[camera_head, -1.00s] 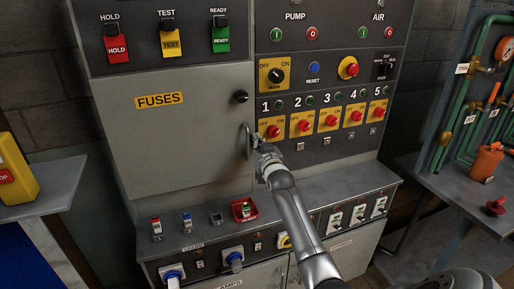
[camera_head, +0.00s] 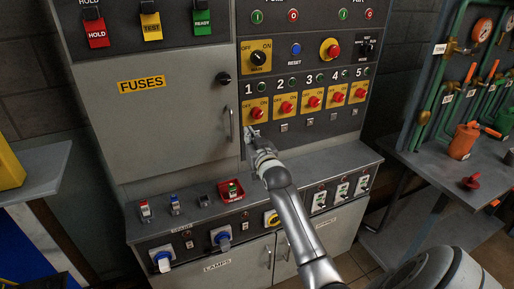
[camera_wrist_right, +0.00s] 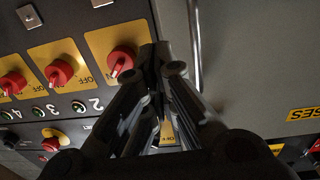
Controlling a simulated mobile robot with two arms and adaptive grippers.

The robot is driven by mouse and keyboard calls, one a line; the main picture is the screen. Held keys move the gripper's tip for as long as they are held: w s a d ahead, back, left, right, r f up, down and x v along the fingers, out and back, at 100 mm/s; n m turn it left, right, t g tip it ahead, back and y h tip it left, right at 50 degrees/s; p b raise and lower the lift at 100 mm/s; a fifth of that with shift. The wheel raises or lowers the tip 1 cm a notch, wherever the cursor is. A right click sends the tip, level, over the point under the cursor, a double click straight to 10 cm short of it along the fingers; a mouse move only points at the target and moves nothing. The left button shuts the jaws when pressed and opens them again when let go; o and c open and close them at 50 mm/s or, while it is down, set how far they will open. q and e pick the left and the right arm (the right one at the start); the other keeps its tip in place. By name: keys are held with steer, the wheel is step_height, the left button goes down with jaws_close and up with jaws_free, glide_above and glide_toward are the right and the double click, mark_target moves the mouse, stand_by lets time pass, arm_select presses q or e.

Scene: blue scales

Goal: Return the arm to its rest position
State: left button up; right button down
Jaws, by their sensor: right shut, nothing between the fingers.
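My right gripper (camera_head: 250,134) is shut and empty in front of the control cabinet. It is just right of the fuse door's metal handle (camera_head: 231,124), near the red knob of switch 1 (camera_head: 257,112). In the right wrist view the closed fingers (camera_wrist_right: 162,62) lie between the handle (camera_wrist_right: 194,42) and the red knob of switch 1 (camera_wrist_right: 121,62). Whether a finger touches the panel cannot be told. The grey door (camera_head: 160,125) with the yellow FUSES label looks closed. My left gripper is not in view.
Under my right arm runs a ledge with several switches, plugs and a red tray (camera_head: 231,192). At right, a grey workbench (camera_head: 432,177) holds an orange can (camera_head: 463,141) below green pipes (camera_head: 440,100). At left is a shelf (camera_head: 40,172).

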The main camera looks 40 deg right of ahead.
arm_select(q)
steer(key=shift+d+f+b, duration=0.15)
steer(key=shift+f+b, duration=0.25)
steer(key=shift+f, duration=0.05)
arm_select(e)
steer(key=v, duration=0.6)
steer(key=shift+s+r, duration=0.2)
steer(key=shift+r, duration=0.1)
